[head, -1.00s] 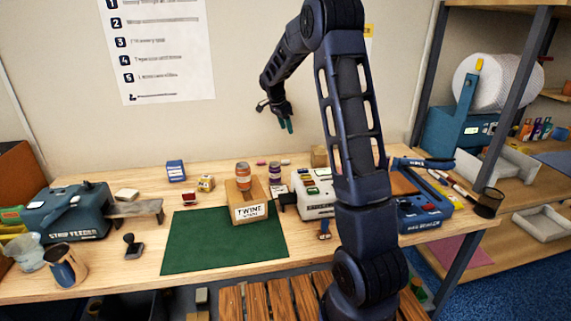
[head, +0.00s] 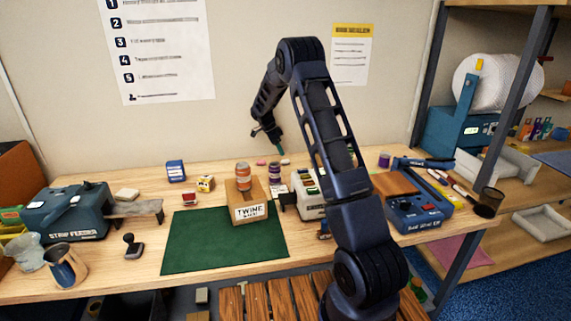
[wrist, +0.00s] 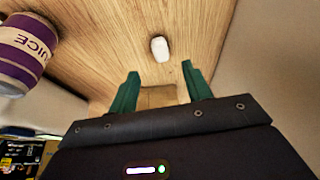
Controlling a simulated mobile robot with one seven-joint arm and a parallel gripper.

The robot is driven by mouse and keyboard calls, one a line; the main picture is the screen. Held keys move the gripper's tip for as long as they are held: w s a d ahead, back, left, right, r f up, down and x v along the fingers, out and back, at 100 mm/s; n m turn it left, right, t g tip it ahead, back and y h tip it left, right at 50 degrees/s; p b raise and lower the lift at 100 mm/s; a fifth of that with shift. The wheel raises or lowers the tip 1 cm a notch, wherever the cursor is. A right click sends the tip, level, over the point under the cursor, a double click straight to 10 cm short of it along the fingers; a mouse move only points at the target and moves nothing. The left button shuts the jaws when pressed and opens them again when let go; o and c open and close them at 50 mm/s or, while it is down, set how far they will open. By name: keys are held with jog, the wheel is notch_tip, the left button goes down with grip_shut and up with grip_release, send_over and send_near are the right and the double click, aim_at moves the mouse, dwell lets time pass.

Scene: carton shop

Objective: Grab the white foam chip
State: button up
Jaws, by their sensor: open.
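The white foam chip (wrist: 160,48) lies on the wooden bench top, ahead of my fingertips in the wrist view. In the head view it is a small pale piece (head: 285,162) near the back of the bench, close to the wall. My gripper (wrist: 161,76) is open, with its two green fingers apart and nothing held between them. In the head view my gripper (head: 270,140) hangs above the back of the bench, over the chip's area. The chip is apart from both fingers.
A purple-banded can (wrist: 18,50) stands at left in the wrist view. A pink piece (head: 261,162) lies left of the chip. A twine box (head: 248,213) stands before them on the bench. The wall (head: 235,70) is close behind. The green mat's left part (head: 195,245) is clear.

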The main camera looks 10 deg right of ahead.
aim_at(286, 160)
jog(key=shift+d+x, duration=0.1)
jog(key=shift+x, duration=1.55)
jog(key=shift+d+x, duration=0.15)
jog(key=shift+x, duration=1.55)
jog(key=shift+r, duration=0.15)
grip_shut()
